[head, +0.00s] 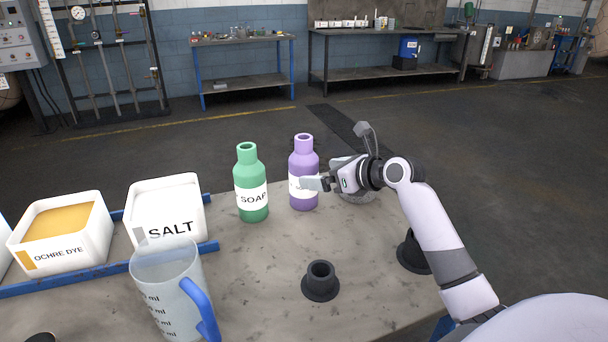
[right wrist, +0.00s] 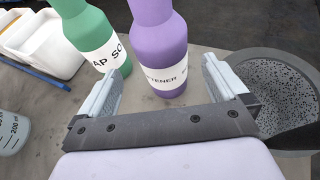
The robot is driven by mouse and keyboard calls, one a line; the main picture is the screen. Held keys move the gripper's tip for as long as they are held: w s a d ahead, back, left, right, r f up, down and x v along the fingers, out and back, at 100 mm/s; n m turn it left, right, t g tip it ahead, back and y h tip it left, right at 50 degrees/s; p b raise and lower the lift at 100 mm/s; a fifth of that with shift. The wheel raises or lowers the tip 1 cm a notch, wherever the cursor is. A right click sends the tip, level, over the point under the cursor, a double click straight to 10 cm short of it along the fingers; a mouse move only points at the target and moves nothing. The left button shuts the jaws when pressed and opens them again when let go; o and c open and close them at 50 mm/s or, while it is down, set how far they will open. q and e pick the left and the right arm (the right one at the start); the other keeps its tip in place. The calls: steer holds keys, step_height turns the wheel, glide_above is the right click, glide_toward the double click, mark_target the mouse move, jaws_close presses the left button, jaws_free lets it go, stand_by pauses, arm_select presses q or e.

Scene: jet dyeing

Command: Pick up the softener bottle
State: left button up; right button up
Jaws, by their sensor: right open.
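The softener bottle (head: 304,168) is purple with a white label and stands upright on the table, right of the green soap bottle (head: 251,184). In the right wrist view the softener bottle (right wrist: 160,55) stands ahead, between the lines of the two fingers. My right gripper (head: 325,174) is open and empty at the bottle's right side, and one finger covers part of its label. In the right wrist view the fingers of my right gripper (right wrist: 160,82) are spread wide. The left finger is close to the soap bottle (right wrist: 97,40). My left gripper is not in view.
A round speckled dish (right wrist: 285,95) lies right of the gripper. A clear jug (head: 168,285) with a blue handle, a salt bin (head: 165,226) and an ochre dye bin (head: 62,245) stand at left. Black sockets (head: 320,282) sit at the front, with bare tabletop around.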

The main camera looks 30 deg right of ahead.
mark_target(315, 173)
steer(key=shift+x, duration=3)
steer(key=shift+d+f, duration=0.15)
steer(key=c, duration=1.2)
